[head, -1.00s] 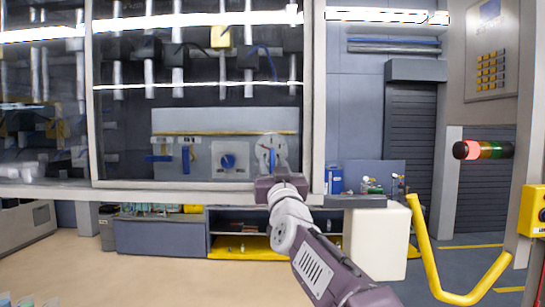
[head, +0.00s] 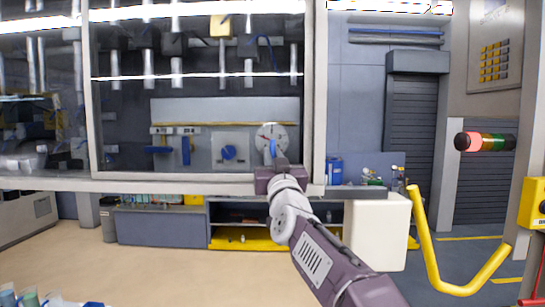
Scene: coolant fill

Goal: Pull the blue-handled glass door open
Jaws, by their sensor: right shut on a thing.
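The glass door (head: 92,110) is a large pale-framed pane on the left and centre of the head view. Pipes and a panel with blue valve handles show through the glass. A small upright blue handle (head: 273,147) shows at the lower right of the pane, in front of a round grey dial. My right gripper (head: 280,166) reaches up from below and is shut at this blue handle, near the lower right corner of the frame. The gripper body hides the handle's lower part and the exact contact. My left gripper is not in view.
Below the pane stand a grey cabinet (head: 161,228) and an open shelf with a yellow base (head: 247,243). A white box (head: 377,232) stands right of my arm. A bent yellow rail (head: 428,250) is further right. The tan floor at lower left is largely clear.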

